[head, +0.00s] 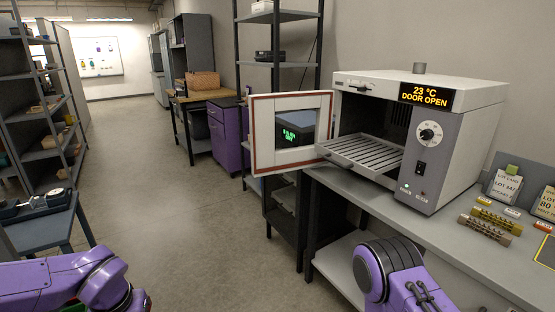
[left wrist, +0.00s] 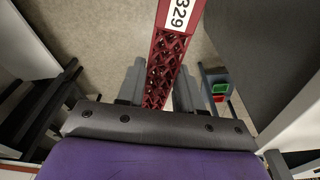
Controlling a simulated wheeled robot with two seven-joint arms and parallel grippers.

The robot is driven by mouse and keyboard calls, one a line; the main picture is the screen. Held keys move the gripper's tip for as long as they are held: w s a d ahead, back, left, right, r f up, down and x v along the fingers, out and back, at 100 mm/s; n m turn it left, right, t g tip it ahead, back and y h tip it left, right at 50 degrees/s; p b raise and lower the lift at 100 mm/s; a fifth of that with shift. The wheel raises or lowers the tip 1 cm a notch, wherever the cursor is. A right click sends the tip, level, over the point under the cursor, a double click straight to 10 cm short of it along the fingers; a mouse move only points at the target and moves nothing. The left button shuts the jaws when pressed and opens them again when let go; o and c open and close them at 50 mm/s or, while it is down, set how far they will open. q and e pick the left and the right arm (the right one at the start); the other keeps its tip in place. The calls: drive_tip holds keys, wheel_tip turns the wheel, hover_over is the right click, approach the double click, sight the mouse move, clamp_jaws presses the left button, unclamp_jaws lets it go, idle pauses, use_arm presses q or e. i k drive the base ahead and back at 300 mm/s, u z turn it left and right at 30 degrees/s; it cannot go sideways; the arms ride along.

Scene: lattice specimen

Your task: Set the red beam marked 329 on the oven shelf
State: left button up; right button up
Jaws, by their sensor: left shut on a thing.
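The red beam (left wrist: 174,50) is a lattice bar with a white label reading 329 (left wrist: 178,16). It shows in the left wrist view, running from the top edge down between the fingers. My left gripper (left wrist: 158,82) is shut on it; the beam's upper end is cut off by the frame. Neither beam nor left gripper shows in the head view. The oven (head: 455,140) stands on the bench at right, its door (head: 262,160) swung open to the left. Its slatted shelf (head: 368,158) sticks out of the opening and looks bare. My right gripper is out of view.
The oven display (head: 425,96) reads 23 °C, DOOR OPEN. On the bench (head: 410,228) right of the oven lie a yellowish lattice beam (head: 496,221), a brown one (head: 484,230) and lot cards (head: 504,185). A black rack (head: 277,60) stands behind the door. The floor at centre left is clear.

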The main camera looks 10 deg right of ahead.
sight(363, 156)
drive_tip(key=z, duration=0.25)
drive_tip(key=i, duration=0.75)
drive_tip(key=z, duration=0.6)
